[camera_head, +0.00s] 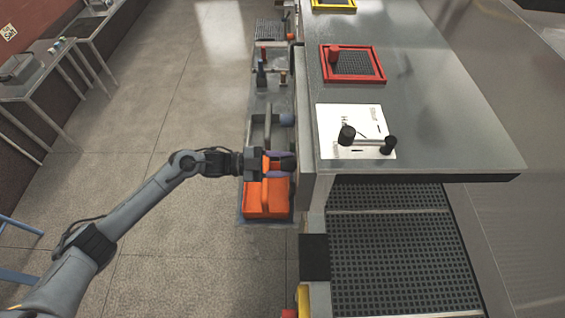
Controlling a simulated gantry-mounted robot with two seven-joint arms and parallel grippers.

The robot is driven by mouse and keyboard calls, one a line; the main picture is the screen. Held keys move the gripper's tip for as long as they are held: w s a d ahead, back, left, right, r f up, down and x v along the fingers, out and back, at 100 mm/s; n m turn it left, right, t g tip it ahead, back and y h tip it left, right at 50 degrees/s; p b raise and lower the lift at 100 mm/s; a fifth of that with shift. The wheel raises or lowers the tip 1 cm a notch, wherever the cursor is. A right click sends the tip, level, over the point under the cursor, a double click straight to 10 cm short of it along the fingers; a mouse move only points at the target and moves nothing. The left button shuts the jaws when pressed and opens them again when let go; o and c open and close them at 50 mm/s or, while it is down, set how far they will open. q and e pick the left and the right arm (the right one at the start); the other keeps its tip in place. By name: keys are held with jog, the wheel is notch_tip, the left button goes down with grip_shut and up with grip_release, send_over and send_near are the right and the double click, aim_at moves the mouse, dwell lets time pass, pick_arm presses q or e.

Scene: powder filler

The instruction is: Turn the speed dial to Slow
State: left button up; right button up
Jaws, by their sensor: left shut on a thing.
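My left gripper (280,165) reaches in from the left, above an orange box-like part (262,205) beside the steel counter. Its two purplish fingers are closed around a small dark knob (288,163) at the counter's side. The knob appears to be the speed dial, but the fingers hide most of it. I cannot read any Slow mark or the dial's setting there. A white printed plate (330,118) on the counter top carries a lever with black knobs (347,134); its lettering is too small to read surely. My right gripper is not in view.
The steel counter (440,120) has a red-framed grid (380,72) and a yellow-framed one (334,6). A grey knobbed lever (286,119) stands beyond my gripper. Dark grating (400,260) lies below the counter.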

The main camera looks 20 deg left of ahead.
pick_arm(q)
jog(key=o, duration=1)
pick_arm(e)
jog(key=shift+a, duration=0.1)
pick_arm(q)
jog(key=shift+o, duration=0.2)
jog(key=shift+a, duration=0.1)
pick_arm(e)
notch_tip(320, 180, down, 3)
jog(key=b, duration=0.3)
pick_arm(q)
jog(key=v, duration=1)
jog(key=shift+s+a, duration=0.15)
jog(key=shift+a, duration=0.15)
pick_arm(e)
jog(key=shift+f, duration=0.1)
pick_arm(q)
jog(key=shift+f, duration=0.1)
